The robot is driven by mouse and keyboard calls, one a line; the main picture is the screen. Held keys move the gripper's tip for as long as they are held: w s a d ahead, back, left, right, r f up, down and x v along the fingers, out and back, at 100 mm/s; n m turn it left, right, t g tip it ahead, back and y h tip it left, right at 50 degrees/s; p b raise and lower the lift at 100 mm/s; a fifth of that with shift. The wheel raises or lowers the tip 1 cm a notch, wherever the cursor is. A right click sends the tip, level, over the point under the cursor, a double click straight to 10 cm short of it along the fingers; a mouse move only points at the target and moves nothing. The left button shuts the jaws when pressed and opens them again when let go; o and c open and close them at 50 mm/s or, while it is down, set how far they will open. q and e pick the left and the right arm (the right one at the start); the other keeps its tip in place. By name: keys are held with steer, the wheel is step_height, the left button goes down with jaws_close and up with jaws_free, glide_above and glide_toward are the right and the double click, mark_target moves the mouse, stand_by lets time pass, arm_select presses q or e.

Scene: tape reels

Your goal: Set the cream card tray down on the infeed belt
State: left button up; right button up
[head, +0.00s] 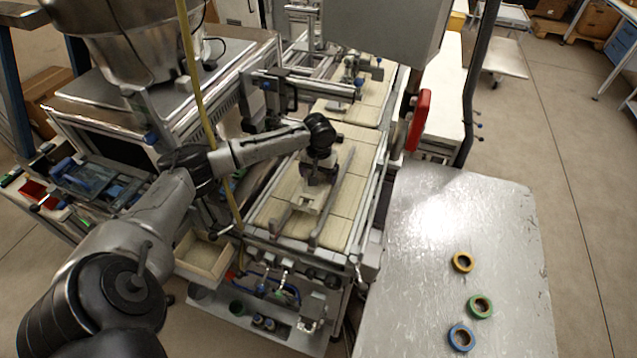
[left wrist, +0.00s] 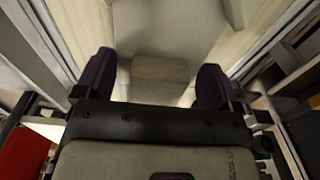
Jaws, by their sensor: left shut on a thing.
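The cream card tray (head: 303,200) is in the head view between the guide rails of the infeed belt (head: 345,197). My left gripper (head: 318,178) reaches down over the belt and is shut on the tray. In the left wrist view, the cream tray (left wrist: 165,30) lies ahead and its block-like end sits between the two dark fingers of my left gripper (left wrist: 156,85). The tray is low over the belt, but I cannot tell whether its underside touches it. My right gripper is not in view.
Metal guide rails (head: 336,205) flank the tray. A shiny metal table (head: 420,290) on the right holds yellow (head: 463,262), green (head: 480,306) and blue (head: 461,337) tape reels. A shallow cream bin (head: 205,258) hangs left of the belt's near end. A yellow hose (head: 193,70) hangs beside my left arm.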

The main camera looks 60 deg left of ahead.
arm_select(q)
steer(key=shift+f, duration=2.05)
steer(key=shift+a+f, duration=0.1)
steer(key=shift+f, duration=0.65)
steer(key=o, duration=0.8)
steer(key=shift+f, duration=0.2)
steer(key=shift+c, duration=0.2)
steer(key=shift+r+b, duration=0.45)
steer(key=shift+r, duration=0.05)
steer(key=shift+r+p, duration=0.45)
steer(key=shift+r, duration=1.95)
